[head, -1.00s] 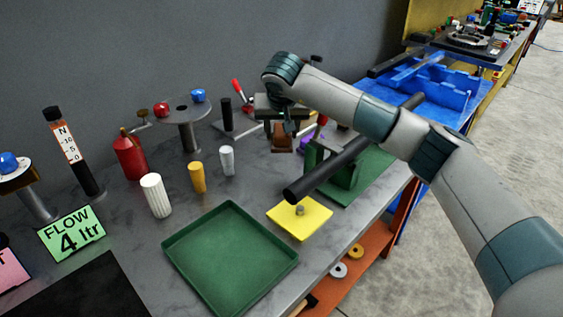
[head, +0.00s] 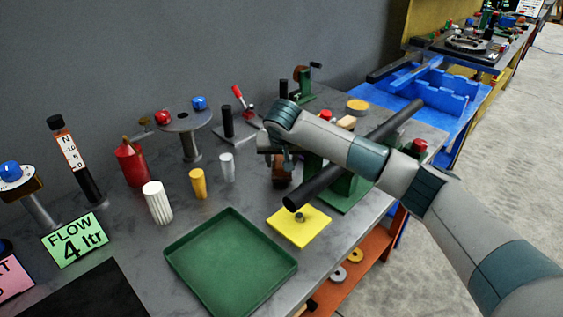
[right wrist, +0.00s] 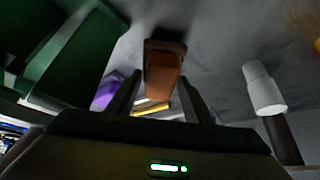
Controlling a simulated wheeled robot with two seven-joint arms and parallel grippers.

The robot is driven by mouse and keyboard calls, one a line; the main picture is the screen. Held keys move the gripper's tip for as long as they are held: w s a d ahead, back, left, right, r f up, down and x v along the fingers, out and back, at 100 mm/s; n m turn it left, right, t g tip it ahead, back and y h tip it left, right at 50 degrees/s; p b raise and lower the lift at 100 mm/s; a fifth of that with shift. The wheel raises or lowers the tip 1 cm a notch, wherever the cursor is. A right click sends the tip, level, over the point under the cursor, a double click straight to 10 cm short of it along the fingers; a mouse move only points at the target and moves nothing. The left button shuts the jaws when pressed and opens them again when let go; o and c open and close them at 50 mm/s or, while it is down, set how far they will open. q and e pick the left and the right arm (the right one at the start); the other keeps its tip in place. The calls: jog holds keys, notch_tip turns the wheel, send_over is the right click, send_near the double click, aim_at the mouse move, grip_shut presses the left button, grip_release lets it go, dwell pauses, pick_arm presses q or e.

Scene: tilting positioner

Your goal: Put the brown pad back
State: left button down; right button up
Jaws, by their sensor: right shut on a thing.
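The brown pad (head: 282,172) is a small brown block under my right gripper (head: 280,152), left of the green stand with the long black bar. In the right wrist view the brown pad (right wrist: 163,72) sits between the two dark fingers of my right gripper (right wrist: 160,100), which is shut on it. I cannot tell clearly whether its lower end touches the table. My arm hides part of the gripper in the head view. My left gripper is not in view.
The black bar (head: 340,172) slopes across the green stand (head: 345,192). A yellow plate (head: 312,232) and a green tray (head: 230,280) lie in front. White (head: 227,167) and orange (head: 198,184) cylinders stand left. A purple thing (right wrist: 107,90) is near the fingers in the wrist view.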

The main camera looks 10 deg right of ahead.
jog(key=shift+f, duration=0.55)
jog(key=shift+f, duration=0.1)
jog(key=o, duration=0.7)
jog(key=shift+o, duration=0.2)
